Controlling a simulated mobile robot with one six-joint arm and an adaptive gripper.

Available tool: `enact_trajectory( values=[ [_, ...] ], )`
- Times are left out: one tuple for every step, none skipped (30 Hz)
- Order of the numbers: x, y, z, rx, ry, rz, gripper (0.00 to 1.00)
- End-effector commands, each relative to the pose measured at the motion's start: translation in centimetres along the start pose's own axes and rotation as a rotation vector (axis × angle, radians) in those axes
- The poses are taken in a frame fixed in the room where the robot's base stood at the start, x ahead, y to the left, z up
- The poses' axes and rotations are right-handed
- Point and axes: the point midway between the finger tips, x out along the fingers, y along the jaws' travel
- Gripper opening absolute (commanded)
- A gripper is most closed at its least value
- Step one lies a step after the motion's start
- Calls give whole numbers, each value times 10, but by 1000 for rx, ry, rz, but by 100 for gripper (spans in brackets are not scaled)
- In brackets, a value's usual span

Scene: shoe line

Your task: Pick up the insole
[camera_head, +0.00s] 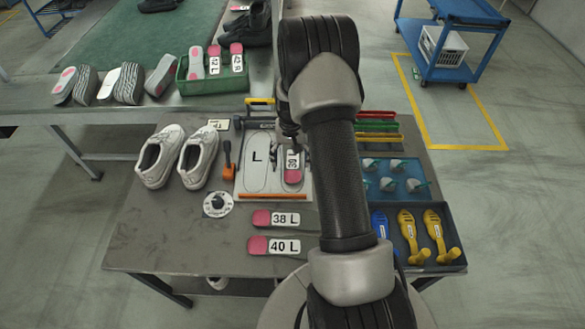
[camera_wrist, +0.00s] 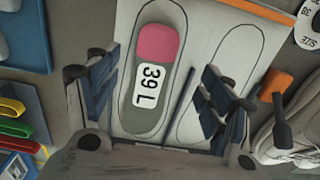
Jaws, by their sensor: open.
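The insole marked 39 L (camera_head: 292,176) is grey with a pink heel end and a white label. It lies on the white outline board (camera_head: 241,184), right of the outline marked L; the wrist view shows this insole (camera_wrist: 152,42) clearly. My gripper (camera_wrist: 160,84) is open over the board, its blue-padded fingers apart, one to each side of the insole, with nothing held. The finger on the right is farther from the insole and over the empty outline. In the head view my arm hides part of the gripper and the board's right side.
Insoles 38 L (camera_head: 262,218) and 40 L (camera_head: 258,245) lie in front of the board. Trays with blue (camera_head: 368,187) and yellow (camera_head: 408,225) parts are on the right. The table's front left is clear.

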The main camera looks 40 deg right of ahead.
Motion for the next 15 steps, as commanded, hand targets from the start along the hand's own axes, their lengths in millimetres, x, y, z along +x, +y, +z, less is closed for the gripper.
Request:
enact_trajectory(
  values=[
    [9, 0, 0, 0, -1, 0, 74],
    [12, 0, 0, 0, 0, 0, 74],
    [14, 0, 0, 0, 0, 0, 74],
    [16, 0, 0, 0, 0, 0, 74],
    [17, 0, 0, 0, 1, 0, 74],
    [18, 0, -1, 0, 1, 0, 74],
    [19, 0, -1, 0, 1, 0, 74],
    [20, 0, -1, 0, 1, 0, 74],
    [23, 1, -1, 0, 1, 0, 74],
    [26, 1, -1, 0, 0, 0, 74],
    [30, 2, -2, 0, 0, 0, 74],
    [36, 3, -2, 1, -1, 0, 74],
    [40, 4, -3, 1, -1, 0, 74],
    [45, 5, -4, 1, 0, 0, 74],
    [52, 6, -4, 1, -1, 0, 74]
  ],
)
